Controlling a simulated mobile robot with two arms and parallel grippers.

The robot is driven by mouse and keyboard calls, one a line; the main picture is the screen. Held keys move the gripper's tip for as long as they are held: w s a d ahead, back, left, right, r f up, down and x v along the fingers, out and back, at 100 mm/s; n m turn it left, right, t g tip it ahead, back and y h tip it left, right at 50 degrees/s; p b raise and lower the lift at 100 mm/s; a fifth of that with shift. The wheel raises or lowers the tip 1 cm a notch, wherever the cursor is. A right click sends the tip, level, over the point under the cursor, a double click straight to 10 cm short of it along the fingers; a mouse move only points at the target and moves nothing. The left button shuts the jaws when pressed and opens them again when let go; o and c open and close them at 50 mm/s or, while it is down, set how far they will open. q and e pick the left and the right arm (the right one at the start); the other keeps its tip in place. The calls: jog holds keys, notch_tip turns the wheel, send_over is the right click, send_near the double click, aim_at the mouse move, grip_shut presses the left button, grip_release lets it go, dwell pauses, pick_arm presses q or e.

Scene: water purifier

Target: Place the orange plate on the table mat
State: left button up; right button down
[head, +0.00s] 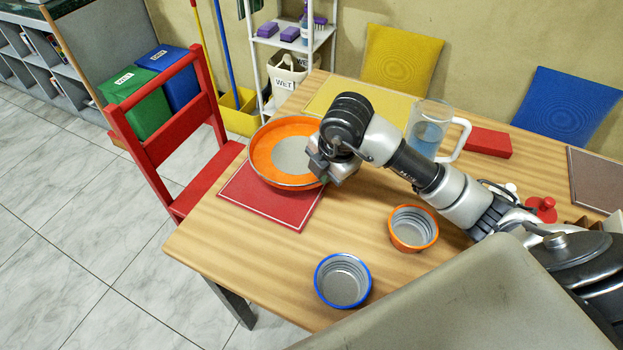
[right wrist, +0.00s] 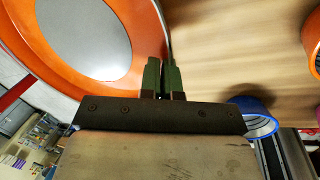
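The orange plate (head: 262,150), with a grey centre, is over the back part of the red table mat (head: 268,205) and reaches past its back edge. It looks slightly raised, but I cannot tell whether its underside touches the mat. My right gripper (head: 318,172) is at the plate's right rim. In the right wrist view, its green fingers (right wrist: 162,78) are close together on the rim of the orange plate (right wrist: 143,35). The plate hides the back of the mat. My left gripper is not in view.
An orange-rimmed bowl (head: 413,229) and a blue-rimmed bowl (head: 342,281) stand to the right and front of the mat. A jug of water (head: 430,128) stands behind my right arm. A red chair (head: 170,140) is at the table's left edge. A yellow mat (head: 325,96) lies behind.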

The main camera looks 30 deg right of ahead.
aim_at(312, 190)
jog(key=w+f, duration=0.1)
jog(key=w+a+f, duration=0.1)
jog(key=w, duration=0.1)
jog(key=shift+a, duration=0.2)
jog(key=shift+s+x, duration=0.2)
jog(key=shift+x, duration=0.8)
jog(key=shift+s+x, duration=0.2)
jog(key=shift+x, duration=0.75)
jog(key=shift+d+f, duration=0.1)
jog(key=shift+f, duration=0.05)
jog(key=c, duration=1.4)
grip_release()
jog(key=shift+o, duration=0.2)
jog(key=v, duration=1.2)
jog(key=shift+s, duration=0.1)
